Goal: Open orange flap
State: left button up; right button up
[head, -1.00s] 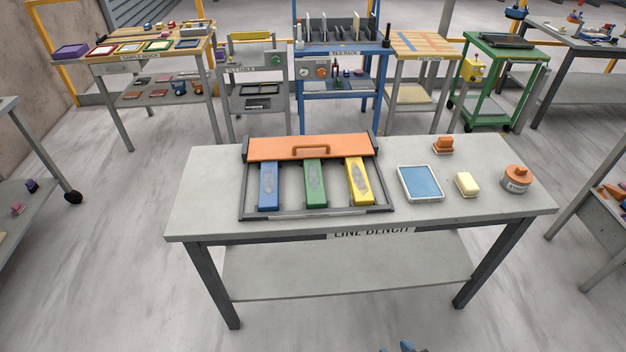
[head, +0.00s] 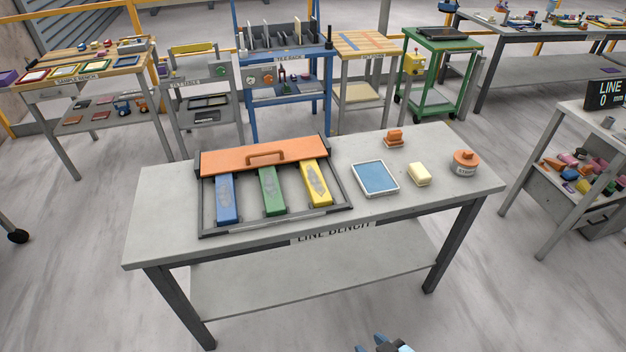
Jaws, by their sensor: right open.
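The orange flap (head: 232,159) with its arched handle (head: 266,157) lies along the back of a dark grey frame (head: 345,200) on the line bench. It looks flat, across the far ends of the coloured bars. Blue (head: 228,198), green (head: 271,192) and yellow (head: 316,183) bars lie side by side in the frame. My right gripper (head: 373,342) shows only in part at the bottom edge, open and empty, in front of the bench and far from the flap. My left gripper is not in view.
On the bench (head: 160,220) to the right are a blue-topped tray (head: 375,177), a cream block (head: 419,174), an orange stamp-like piece (head: 394,138) and a round orange-lidded pot (head: 464,163). Other benches and a green cart (head: 438,70) stand behind. The floor in front is clear.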

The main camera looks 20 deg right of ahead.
aim_at(214, 162)
jog(key=i+j+u, duration=0.4)
jog(key=j, duration=0.15)
jog(key=i+j, duration=0.2)
jog(key=i, duration=0.2)
